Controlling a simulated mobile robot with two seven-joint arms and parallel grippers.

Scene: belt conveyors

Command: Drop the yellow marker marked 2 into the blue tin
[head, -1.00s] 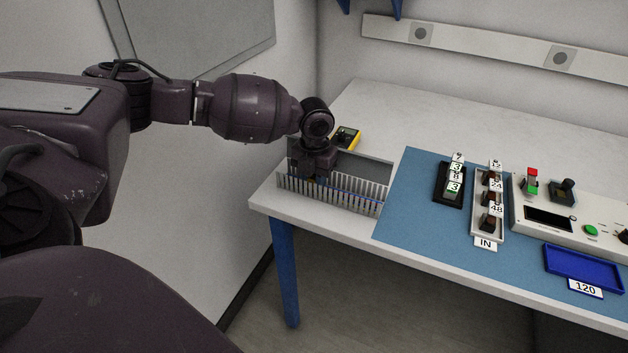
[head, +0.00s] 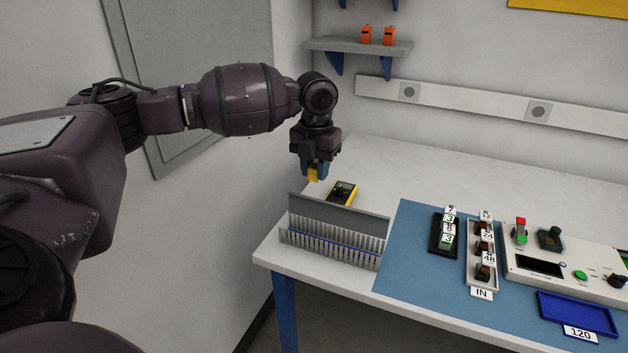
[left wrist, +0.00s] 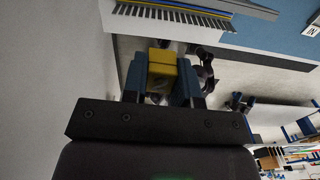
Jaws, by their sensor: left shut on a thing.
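My left gripper (head: 314,166) is shut on a yellow block-shaped marker (head: 313,175). It holds it in the air above the left end of the table, over and behind the slotted rack. In the left wrist view the yellow marker (left wrist: 163,66) sits between the two blue fingers. No number can be read on it. A shallow blue tray (head: 577,315) with a 120 label lies at the front right of the table, far from the gripper. It is the only blue container I see, and I cannot tell if it is the tin. My right gripper is not in view.
The grey slotted rack (head: 336,216) stands at the table's left front, a yellow-black meter (head: 342,192) behind it. The table's back is clear.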

